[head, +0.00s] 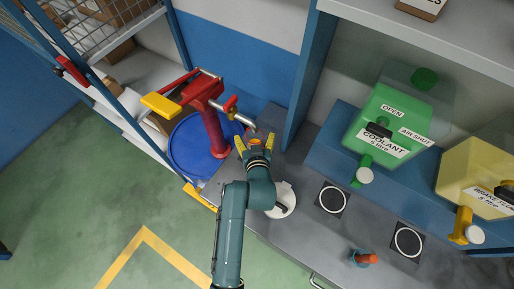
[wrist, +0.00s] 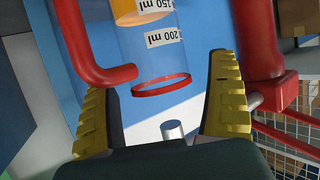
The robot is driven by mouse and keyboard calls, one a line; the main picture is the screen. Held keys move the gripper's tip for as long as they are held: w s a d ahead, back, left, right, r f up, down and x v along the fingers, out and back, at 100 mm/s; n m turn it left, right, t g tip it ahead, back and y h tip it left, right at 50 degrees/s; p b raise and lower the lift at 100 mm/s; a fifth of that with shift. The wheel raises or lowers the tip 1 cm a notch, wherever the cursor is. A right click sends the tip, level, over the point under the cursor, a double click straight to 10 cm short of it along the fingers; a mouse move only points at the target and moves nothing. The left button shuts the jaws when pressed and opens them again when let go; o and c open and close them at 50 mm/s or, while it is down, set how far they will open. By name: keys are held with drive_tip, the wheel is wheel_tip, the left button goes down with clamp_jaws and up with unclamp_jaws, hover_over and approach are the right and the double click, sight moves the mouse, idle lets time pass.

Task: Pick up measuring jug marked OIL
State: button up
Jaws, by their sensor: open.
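The measuring jug (wrist: 150,62) is a clear cylinder with a red rim, a red handle and orange contents in the wrist view. Its labels read 150 ml and 200 ml; no OIL marking is readable. My gripper (wrist: 165,72) is open, with one yellow finger on each side of the jug. The red handle (wrist: 92,60) lies near the left finger. No closed contact shows. In the head view my gripper (head: 254,145) is over the bench edge by the red pump, and it largely hides the jug.
A red hand pump (head: 213,130) stands on a blue drum (head: 185,150) at the left. A white round item (head: 287,197) sits beside my arm. A green coolant container (head: 390,115) and a yellow one (head: 470,170) stand right. An orange-topped item (head: 364,259) is in front.

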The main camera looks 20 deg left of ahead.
drive_tip(key=shift+w+a+f, duration=0.15)
drive_tip(key=shift+w+f, duration=0.1)
drive_tip(key=shift+w, duration=0.05)
drive_tip(key=c, duration=1.3)
drive_tip(key=shift+r, duration=0.1)
drive_tip(key=shift+c, duration=0.2)
